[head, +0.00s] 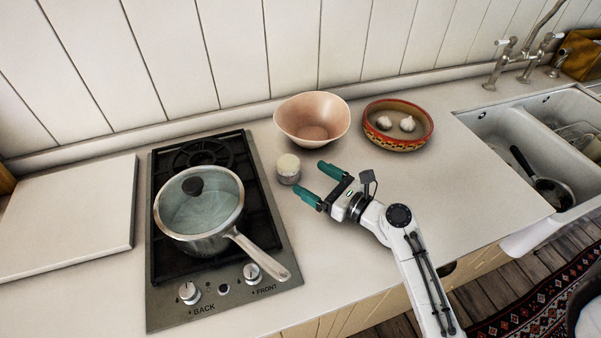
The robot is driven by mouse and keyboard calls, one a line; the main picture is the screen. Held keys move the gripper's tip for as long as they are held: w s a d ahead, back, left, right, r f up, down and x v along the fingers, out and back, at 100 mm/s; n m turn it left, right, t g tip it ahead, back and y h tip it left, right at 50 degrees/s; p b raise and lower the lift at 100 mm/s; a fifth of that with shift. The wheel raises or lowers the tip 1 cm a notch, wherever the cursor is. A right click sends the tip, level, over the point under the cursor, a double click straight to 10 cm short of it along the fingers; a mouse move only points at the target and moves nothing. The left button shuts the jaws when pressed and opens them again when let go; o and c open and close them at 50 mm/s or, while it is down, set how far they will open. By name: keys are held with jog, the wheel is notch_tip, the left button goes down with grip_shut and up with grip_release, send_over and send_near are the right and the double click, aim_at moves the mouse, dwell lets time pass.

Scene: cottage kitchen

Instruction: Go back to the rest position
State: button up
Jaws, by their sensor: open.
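My gripper (313,182) is open, with two green fingers pointing left over the counter. Its white arm reaches in from the lower right. A small jar with a pale lid (288,168) stands on the counter just left of the fingertips. It looks apart from them and not between them, though the exact gap is hard to tell. Nothing shows between the fingers.
A lidded pot (199,216) sits on the gas hob (170,280). A pink bowl (312,110) and a patterned bowl (398,146) with garlic stand behind my gripper. A white board (75,225) lies left, a sink (500,135) right. The counter's front right is clear.

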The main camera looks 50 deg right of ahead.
jog(key=shift+s, duration=1.1)
jog(key=shift+s+a, duration=0.1)
